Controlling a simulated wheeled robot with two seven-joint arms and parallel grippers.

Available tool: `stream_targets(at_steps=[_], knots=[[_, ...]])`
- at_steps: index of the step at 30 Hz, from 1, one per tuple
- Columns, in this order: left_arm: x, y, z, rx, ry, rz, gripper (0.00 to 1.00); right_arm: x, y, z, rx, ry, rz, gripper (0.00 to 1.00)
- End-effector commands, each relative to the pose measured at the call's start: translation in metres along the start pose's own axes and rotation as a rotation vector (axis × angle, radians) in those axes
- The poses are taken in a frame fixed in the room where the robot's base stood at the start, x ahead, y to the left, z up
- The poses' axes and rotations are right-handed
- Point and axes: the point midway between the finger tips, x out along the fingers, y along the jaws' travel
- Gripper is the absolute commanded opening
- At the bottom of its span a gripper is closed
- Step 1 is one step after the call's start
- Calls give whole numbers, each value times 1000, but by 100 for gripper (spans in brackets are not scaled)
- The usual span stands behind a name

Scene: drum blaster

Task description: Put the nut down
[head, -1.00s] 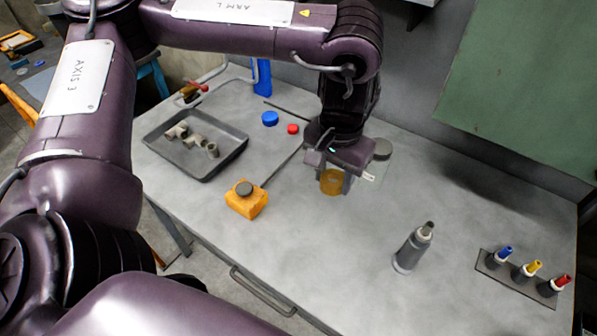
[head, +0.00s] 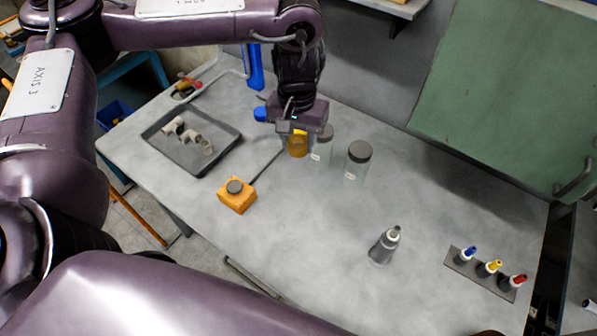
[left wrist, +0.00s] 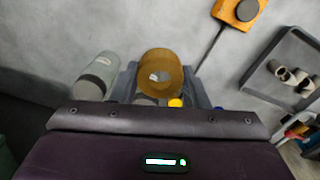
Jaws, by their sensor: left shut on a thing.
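The gripper is shut on the nut. I cannot tell whether the nut touches the bench top. My right gripper is not in view.
Two lidded glass jars (head: 320,148) (head: 357,162) stand just right of the nut. A grey tray (head: 180,165) with pipe fittings lies to the left. An orange block (head: 237,200) and a grey bottle (head: 384,247) stand nearer. The bench's middle is clear.

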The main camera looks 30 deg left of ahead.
Motion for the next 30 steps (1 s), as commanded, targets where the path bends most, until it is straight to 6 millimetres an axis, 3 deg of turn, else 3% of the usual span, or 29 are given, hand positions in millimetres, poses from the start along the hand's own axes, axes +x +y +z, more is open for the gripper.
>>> stream_targets(at_steps=[1, 3, 11, 24, 30], knots=[[-13, -4, -4, -20, -5, -1, 14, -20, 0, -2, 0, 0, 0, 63], [-16, -10, -8, -43, -6, -6, 14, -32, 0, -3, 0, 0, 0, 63], [-7, -20, -16, -82, -8, -15, 14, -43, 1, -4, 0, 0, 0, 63], [107, -22, -14, -86, -12, -15, 14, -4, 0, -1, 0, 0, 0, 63], [143, -23, -14, -84, -8, -15, 14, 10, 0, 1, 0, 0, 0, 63]])
